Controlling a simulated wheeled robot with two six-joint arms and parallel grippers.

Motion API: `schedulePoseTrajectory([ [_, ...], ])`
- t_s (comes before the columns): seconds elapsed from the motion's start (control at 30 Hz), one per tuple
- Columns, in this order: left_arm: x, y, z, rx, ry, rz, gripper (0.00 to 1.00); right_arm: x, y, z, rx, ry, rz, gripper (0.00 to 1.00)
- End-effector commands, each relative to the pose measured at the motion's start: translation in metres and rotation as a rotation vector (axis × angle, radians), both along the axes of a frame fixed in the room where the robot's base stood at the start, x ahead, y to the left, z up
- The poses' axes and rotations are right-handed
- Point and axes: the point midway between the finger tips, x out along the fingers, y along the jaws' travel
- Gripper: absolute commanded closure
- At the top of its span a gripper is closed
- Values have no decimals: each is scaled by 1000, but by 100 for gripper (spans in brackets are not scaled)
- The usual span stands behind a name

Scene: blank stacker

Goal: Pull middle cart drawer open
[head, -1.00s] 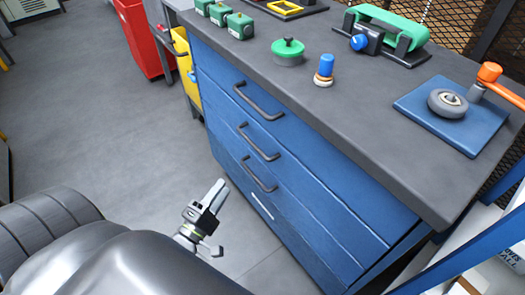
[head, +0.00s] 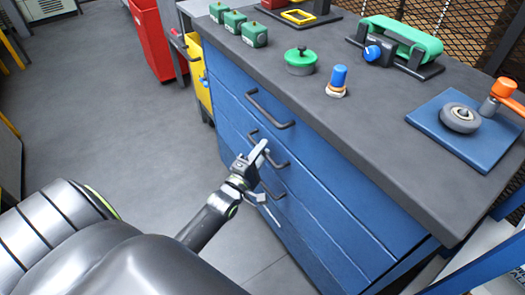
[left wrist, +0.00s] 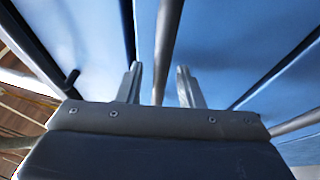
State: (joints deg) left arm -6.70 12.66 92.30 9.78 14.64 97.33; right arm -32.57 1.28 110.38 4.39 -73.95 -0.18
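The blue cart has a stack of drawers, each with a dark bar handle. The middle drawer (head: 308,188) looks closed, flush with the other fronts. Its handle (head: 281,162) is partly hidden behind my left gripper (head: 261,174), which is at the handle with its fingers apart. In the left wrist view a bar handle (left wrist: 168,40) runs between the two open fingers of my left gripper (left wrist: 160,86), with a gap on each side. My right gripper is not in view.
The top drawer handle (head: 268,108) is just above my gripper. The grey worktop (head: 375,130) carries green boxes, a green-lidded pot (head: 300,63), a blue-topped part (head: 338,80) and a blue plate (head: 460,145). Red and yellow bins stand behind. Floor left of the cart is clear.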

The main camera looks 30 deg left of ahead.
Motion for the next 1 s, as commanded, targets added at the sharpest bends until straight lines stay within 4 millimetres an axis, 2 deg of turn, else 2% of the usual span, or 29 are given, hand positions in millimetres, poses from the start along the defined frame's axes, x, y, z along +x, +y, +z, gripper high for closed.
schedulePoseTrajectory([
  [0.33, 3, 0, 1, 0, 0, 0, 68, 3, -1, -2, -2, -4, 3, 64],
  [0.6, 3, 0, 0, 0, 0, 0, 100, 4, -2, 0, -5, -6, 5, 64],
  [1.0, 2, 0, 0, 0, 1, 0, 100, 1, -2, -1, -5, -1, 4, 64],
])
